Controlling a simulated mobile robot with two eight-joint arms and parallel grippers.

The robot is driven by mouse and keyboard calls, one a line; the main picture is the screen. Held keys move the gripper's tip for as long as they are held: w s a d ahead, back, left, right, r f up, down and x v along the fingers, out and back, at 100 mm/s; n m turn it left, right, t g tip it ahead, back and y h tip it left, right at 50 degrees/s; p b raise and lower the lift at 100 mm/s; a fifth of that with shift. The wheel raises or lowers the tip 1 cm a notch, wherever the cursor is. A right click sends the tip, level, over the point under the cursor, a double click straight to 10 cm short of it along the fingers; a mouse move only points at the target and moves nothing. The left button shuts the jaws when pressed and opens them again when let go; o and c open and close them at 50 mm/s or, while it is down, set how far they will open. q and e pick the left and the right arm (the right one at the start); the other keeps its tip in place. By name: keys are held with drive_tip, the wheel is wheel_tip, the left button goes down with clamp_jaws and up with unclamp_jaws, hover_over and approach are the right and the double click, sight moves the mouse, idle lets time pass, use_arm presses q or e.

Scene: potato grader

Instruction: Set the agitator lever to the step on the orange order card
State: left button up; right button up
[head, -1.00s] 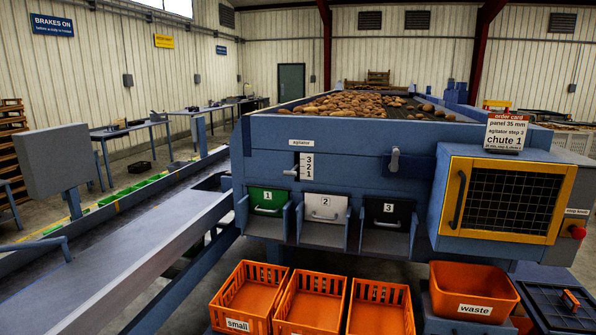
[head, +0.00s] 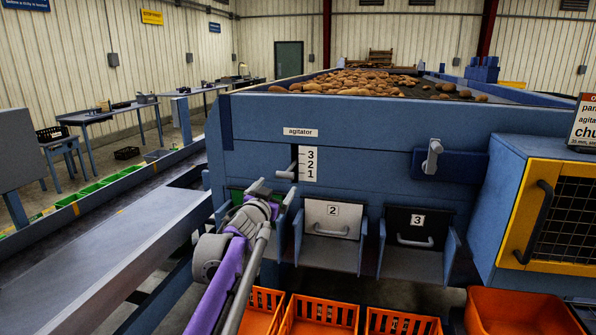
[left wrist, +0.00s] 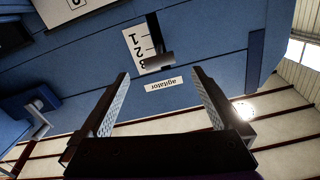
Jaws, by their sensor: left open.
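The agitator lever (head: 286,174) is a short grey handle left of a white scale (head: 309,164) marked 3, 2, 1 from top to bottom. In the head view it appears near the 1. In the upside-down left wrist view the lever (left wrist: 155,62) appears beside the 3, so I cannot tell its exact step. My left gripper (head: 274,190) is open and empty, just below the lever in the head view; its fingers (left wrist: 160,95) show apart from it. The order card (head: 584,122) is cut off at the right edge; earlier it read agitator step 3.
Below the panel are chute doors 2 (head: 333,218) and 3 (head: 411,227); my left arm partly hides the green door. A grey handle (head: 432,157) and a yellow-framed mesh door (head: 540,215) are to the right. Orange crates (head: 320,310) stand below.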

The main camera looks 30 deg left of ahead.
sight(284, 176)
use_arm(q)
drive_tip(key=p+x, duration=0.1)
drive_tip(key=x, duration=0.9)
drive_tip(key=shift+w+d+r+p, duration=0.1)
drive_tip(key=shift+w+r+p, duration=0.1)
drive_tip(key=shift+w+p, duration=0.15)
drive_tip(key=shift+s, duration=0.1)
